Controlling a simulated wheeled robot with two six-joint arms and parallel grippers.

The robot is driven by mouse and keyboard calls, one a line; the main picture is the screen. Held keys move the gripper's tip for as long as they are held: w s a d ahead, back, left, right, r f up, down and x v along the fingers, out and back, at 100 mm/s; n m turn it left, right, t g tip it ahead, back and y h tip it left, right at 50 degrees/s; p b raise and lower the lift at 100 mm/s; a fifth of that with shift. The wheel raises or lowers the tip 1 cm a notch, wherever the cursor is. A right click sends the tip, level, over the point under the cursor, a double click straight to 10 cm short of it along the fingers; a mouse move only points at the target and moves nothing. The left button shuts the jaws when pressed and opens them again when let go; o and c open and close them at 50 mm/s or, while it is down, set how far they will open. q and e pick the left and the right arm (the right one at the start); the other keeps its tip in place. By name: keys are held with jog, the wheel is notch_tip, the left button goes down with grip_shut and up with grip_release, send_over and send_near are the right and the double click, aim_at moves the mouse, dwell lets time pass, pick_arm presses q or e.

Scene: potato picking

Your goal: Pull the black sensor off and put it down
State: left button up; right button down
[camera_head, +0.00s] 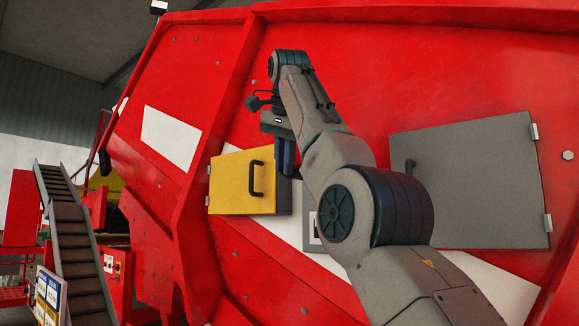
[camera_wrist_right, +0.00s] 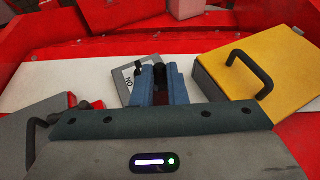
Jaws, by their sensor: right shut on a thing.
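My right gripper (camera_head: 286,160) is in front of the red machine, beside the yellow door. In the right wrist view its two blue fingers (camera_wrist_right: 160,88) are shut on a small black thing, the black sensor (camera_wrist_right: 160,72), mostly hidden between them. Behind the fingers is a grey box (camera_wrist_right: 125,83) with a white label; in the head view the grey box (camera_head: 309,232) shows partly behind my arm. I cannot tell whether the sensor still touches the box. My left gripper is not in view.
A yellow door (camera_head: 233,182) with a black handle sits just left of the gripper. A large grey door (camera_head: 468,180) is on the right. A conveyor (camera_head: 72,235) stands at the far left. The red panel has a white stripe.

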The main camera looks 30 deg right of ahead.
jog(key=shift+a, duration=0.1)
dwell(0.3)
jog(key=a, duration=0.1)
jog(key=s+a+b, duration=0.1)
jog(key=shift+s+a, duration=0.15)
jog(key=shift+a, duration=0.25)
jog(key=shift+d, duration=0.1)
